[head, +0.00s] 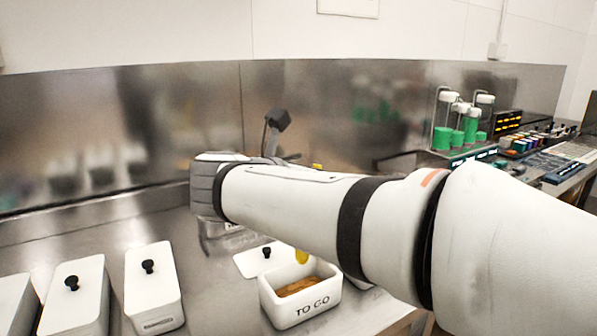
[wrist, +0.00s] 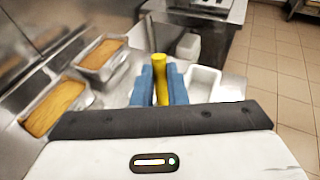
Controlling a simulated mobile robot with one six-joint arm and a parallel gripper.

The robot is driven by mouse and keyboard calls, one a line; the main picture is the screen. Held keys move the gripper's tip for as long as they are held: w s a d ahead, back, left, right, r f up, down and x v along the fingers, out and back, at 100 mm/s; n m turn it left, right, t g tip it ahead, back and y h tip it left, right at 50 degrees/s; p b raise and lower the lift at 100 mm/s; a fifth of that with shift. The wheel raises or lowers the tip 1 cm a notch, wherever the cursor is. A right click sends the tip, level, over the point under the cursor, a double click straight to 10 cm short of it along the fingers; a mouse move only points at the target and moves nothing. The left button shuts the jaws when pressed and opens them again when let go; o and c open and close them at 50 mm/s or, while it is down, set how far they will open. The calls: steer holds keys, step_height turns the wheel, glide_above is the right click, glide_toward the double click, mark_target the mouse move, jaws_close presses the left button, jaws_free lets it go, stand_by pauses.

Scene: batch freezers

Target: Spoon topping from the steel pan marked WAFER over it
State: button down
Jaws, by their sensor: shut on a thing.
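My gripper (wrist: 160,88) shows in the wrist view, its blue fingers shut on an upright yellow handle (wrist: 160,72). In the head view my arm hides the fingers. A yellow piece (head: 301,256), likely the spoon's lower part, shows below my arm at the back of the white TO GO tub (head: 291,317); I cannot tell whether it touches. The tub holds a brown filling (head: 297,287). In the wrist view, two steel pans with tan contents stand at the left, a nearer one (wrist: 85,101) and a farther one (wrist: 124,63). No WAFER marking is readable.
White lidded boxes (head: 152,287) with black knobs stand at the left. A white lid (head: 246,263) lies behind the tub. Green cylinders (head: 442,138) and a control panel (head: 508,122) are at the back right. In the wrist view a white tray (wrist: 203,93) is right of my fingers.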

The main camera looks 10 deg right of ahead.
steer(key=shift+s+a+r, duration=0.1)
steer(key=shift+s+a, duration=0.15)
steer(key=shift+a, duration=0.05)
steer(key=w+d+g+y+p, duration=0.1)
steer(key=p, duration=0.2)
steer(key=shift+w+d+p, duration=0.3)
steer(key=shift+w+p, duration=0.05)
steer(key=shift+w, duration=0.05)
steer(key=w+d+f+g+y+p, duration=0.6)
steer(key=w+f+g+y+p, duration=0.1)
steer(key=p, duration=2)
steer(key=shift+w+d+f+g, duration=0.2)
steer(key=shift+w+f+g, duration=0.55)
steer(key=shift+g, duration=0.35)
steer(key=shift+s, duration=0.15)
